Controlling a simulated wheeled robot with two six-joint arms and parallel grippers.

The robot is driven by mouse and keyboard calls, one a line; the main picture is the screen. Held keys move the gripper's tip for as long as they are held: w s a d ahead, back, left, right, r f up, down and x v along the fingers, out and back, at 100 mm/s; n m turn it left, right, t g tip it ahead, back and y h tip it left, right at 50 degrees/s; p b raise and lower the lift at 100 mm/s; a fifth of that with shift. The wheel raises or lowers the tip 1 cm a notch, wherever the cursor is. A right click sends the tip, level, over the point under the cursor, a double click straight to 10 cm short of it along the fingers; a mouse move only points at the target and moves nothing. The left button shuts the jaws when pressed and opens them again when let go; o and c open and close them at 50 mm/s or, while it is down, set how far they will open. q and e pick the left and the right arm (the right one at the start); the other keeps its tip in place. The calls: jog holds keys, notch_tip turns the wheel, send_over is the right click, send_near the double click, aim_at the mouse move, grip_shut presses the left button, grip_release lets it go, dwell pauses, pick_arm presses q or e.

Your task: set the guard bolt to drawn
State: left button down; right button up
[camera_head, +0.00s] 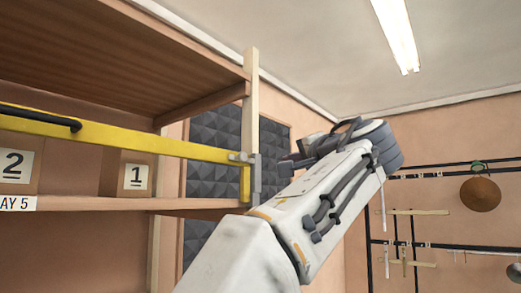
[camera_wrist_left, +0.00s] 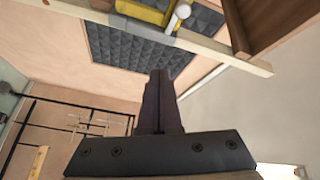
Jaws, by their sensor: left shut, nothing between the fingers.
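The yellow guard bar (camera_head: 120,141) runs across the shelf front to a wooden post (camera_head: 250,100). A grey bolt fitting (camera_head: 257,177) sits at the bar's right end, on the post. In the left wrist view the bolt (camera_wrist_left: 180,14) shows as a pale rod with a rounded end, beside the yellow bar end (camera_wrist_left: 148,12). Whether it is drawn or home, I cannot tell. My left gripper (camera_head: 284,166) is just right of the fitting, pointing at it with a gap. Its dark fingers (camera_wrist_left: 158,78) are shut and empty. My right gripper is not in view.
A shelf (camera_head: 105,204) holds boxes marked 2 (camera_head: 15,166) and 1 (camera_head: 137,177) behind the bar. A black handle (camera_head: 40,117) is on the bar. Grey foam panels are on the wall behind. A rack with a hanging gong (camera_head: 480,194) stands at right.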

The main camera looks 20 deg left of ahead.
pick_arm(q)
jog(key=r, duration=0.1)
jog(key=r+y, duration=0.1)
jog(key=s+a+r+n, duration=0.1)
jog(key=shift+a+r+y, duration=0.1)
jog(key=shift+y, duration=0.2)
jog(key=p+x, duration=0.6)
jog(key=x, duration=0.4)
jog(key=shift+s+a+f+b, duration=0.15)
jog(key=shift+s+a+f, duration=0.35)
jog(key=shift+s, duration=0.25)
jog(key=shift+s+a+f+b, duration=0.15)
jog(key=shift+s+a+f, duration=0.35)
jog(key=shift+s, duration=0.3)
